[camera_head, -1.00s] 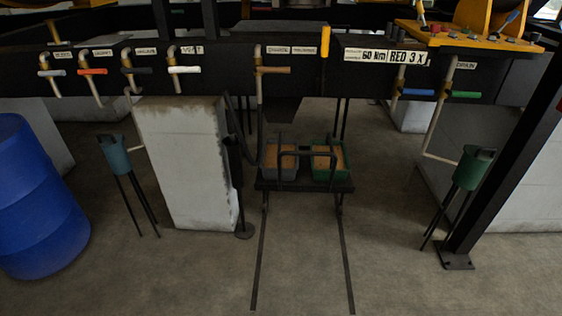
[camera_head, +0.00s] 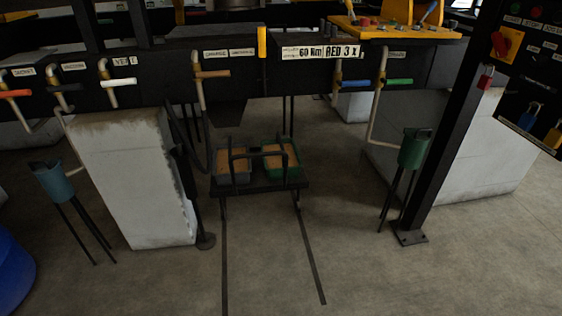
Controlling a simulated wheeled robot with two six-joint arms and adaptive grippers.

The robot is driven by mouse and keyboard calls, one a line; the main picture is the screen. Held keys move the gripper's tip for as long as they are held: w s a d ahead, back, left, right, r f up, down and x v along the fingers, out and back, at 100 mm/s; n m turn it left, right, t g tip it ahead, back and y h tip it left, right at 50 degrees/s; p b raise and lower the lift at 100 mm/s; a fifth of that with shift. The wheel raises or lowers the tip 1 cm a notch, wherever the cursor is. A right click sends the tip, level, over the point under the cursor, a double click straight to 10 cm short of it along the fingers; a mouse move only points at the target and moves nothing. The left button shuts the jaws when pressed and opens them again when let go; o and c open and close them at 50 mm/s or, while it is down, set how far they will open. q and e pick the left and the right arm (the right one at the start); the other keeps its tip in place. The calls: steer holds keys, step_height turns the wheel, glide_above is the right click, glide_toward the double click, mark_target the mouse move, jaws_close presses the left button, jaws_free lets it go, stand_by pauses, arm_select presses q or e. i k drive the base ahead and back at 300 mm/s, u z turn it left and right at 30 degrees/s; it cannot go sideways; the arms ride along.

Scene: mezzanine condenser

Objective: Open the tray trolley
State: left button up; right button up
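The tray trolley (camera_head: 260,187) is a low dark platform under the black machine frame, between the concrete block and the right-hand post. It carries a grey tray (camera_head: 233,180) and a green tray (camera_head: 296,165), both with brownish contents. A dark bar handle (camera_head: 257,155) stands up at the front of the trolley. Two dark floor rails (camera_head: 312,255) run from the trolley toward me, and they are bare in front of it. Neither of my grippers shows in the head view.
A concrete block (camera_head: 135,180) and a funnel on a tripod (camera_head: 55,185) stand left of the trolley. A green funnel on a tripod (camera_head: 413,150) and a black post (camera_head: 440,150) stand to the right. A blue barrel (camera_head: 15,275) is at the left edge. The floor ahead is clear.

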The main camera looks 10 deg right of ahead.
mark_target(259, 184)
steer(key=z, duration=0.45)
steer(key=i, duration=0.65)
steer(key=z, duration=0.65)
steer(key=i, duration=1.55)
steer(key=u, duration=0.45)
